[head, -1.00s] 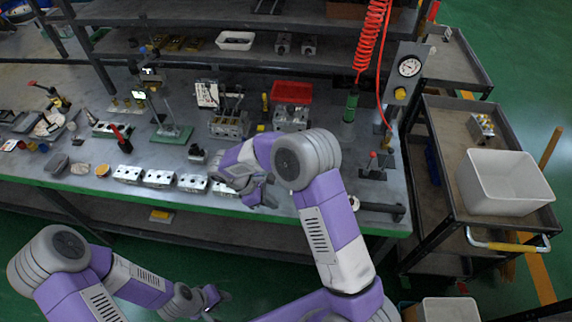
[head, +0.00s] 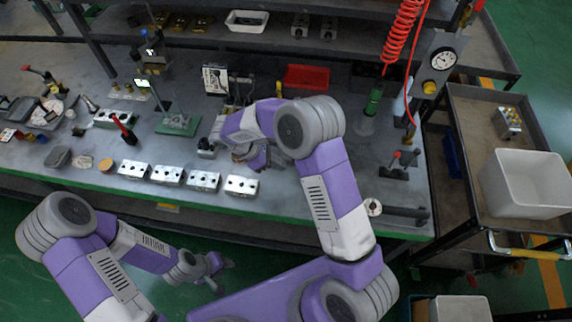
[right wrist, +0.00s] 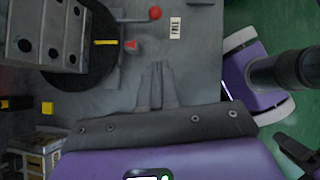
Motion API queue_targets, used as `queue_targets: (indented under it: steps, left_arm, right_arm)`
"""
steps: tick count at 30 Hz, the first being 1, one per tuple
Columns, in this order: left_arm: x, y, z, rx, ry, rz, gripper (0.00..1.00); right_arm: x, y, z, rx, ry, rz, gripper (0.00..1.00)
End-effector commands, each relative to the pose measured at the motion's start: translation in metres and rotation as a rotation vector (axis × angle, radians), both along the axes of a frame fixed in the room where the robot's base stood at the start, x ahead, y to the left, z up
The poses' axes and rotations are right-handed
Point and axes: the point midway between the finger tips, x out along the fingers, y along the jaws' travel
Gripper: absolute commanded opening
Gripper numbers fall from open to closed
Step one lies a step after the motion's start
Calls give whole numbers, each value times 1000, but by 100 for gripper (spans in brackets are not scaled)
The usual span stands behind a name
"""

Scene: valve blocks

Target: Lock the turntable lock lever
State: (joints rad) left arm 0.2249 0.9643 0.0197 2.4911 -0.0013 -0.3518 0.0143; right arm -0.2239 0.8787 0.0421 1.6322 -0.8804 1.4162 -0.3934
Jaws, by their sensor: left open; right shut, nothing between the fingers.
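In the right wrist view, the dark round turntable (right wrist: 85,72) lies at the upper left with a grey metal block with round holes (right wrist: 38,35) on it. A lock lever with a red ball knob (right wrist: 155,13) stands at its edge, its arm running left towards the disc. A red pointer (right wrist: 131,45) and a yellow mark (right wrist: 105,42) show beside it. My right gripper (right wrist: 155,70) is shut and empty, below the knob in that picture and apart from it. In the head view, my right gripper (head: 262,160) hides much of this spot. My left gripper (head: 218,268) is open, in front of the table.
A row of silver valve blocks (head: 168,174) lies along the table's front edge. A red bin (head: 306,77) stands behind my right arm. Another red-knobbed lever (head: 396,157) stands to the right. A cart with a white bin (head: 525,183) is at the far right.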

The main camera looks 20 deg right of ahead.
Motion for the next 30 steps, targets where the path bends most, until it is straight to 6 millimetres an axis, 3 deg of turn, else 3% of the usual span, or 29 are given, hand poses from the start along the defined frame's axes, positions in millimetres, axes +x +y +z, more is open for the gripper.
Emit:
queue_targets:
  steps: [11,18,30]
  left_arm:
    - [0,0,-8,0,-1,0,43]
    - [0,0,-7,0,0,0,43]
    - [0,0,-7,0,0,0,43]
  right_arm:
    - [-19,-48,-63,1,5,-3,0]
    - [-29,-78,-68,1,1,-3,0]
    - [-32,-85,-70,0,0,-1,0]
